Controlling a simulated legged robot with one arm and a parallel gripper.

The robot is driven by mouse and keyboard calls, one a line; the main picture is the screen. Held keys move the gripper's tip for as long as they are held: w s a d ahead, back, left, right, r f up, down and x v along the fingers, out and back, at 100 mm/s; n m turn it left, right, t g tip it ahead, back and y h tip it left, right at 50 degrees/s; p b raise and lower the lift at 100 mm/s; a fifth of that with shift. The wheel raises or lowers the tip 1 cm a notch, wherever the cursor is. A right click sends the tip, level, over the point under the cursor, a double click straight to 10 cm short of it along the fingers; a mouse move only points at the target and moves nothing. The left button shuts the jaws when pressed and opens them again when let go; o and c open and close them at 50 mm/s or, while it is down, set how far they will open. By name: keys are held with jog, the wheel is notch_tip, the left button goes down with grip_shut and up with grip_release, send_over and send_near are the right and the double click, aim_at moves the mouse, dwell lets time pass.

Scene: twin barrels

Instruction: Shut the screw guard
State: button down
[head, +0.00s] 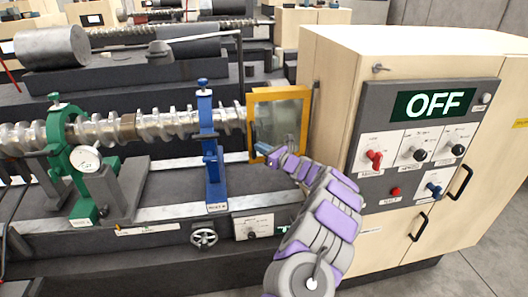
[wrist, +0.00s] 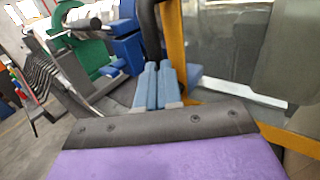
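The screw guard (head: 279,118) is a clear panel in a yellow frame, standing at the right end of the long metal screw (head: 160,122), beside the cabinet. Much of the screw is uncovered to its left. In the wrist view the yellow frame (wrist: 174,45) runs just behind and right of my fingers, with a dark curved bar (wrist: 149,30) above them. My gripper (head: 260,149) is at the lower left of the frame. Its two blue fingers (wrist: 159,68) lie close together in the wrist view. I cannot tell whether the fingertips touch the dark bar or the frame.
A blue stand (head: 212,160) and a green stand with a dial gauge (head: 87,158) hold the screw. A handwheel (head: 204,237) is on the bench front.

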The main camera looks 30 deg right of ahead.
jog(key=shift+a+r, duration=0.1)
jog(key=shift+r, duration=0.05)
jog(key=p+v, duration=0.1)
jog(key=v, duration=1.3)
jog(key=shift+a, duration=0.25)
